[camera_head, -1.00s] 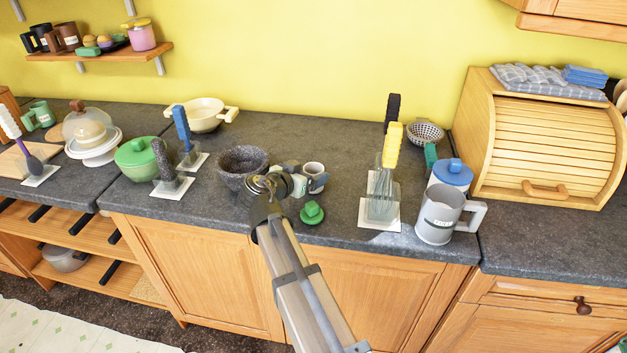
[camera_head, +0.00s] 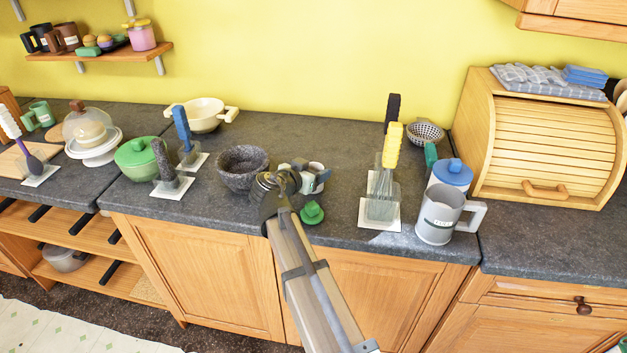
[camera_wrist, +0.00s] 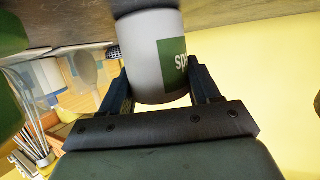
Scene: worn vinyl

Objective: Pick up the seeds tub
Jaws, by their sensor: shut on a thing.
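A small whitish-grey tub (camera_wrist: 148,60) with a dark green label shows between the fingers in the wrist view. Only the first letters of the label show, so I cannot read the whole word. In the head view the tub (camera_head: 316,170) stands near the middle of the dark counter, partly hidden by my gripper (camera_head: 305,178). My gripper (camera_wrist: 160,88) is shut on the tub, one finger on each side. I see no clear gap between the tub and the counter. A green knobbed lid (camera_head: 312,212) lies just in front of the tub.
A dark stone mortar (camera_head: 241,170) stands close to the left of my gripper. To the right are a clear holder with a whisk (camera_head: 382,203), a grey jug (camera_head: 437,220) and a blue-lidded pot (camera_head: 452,174). Bare counter (camera_head: 340,222) lies between lid and holder.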

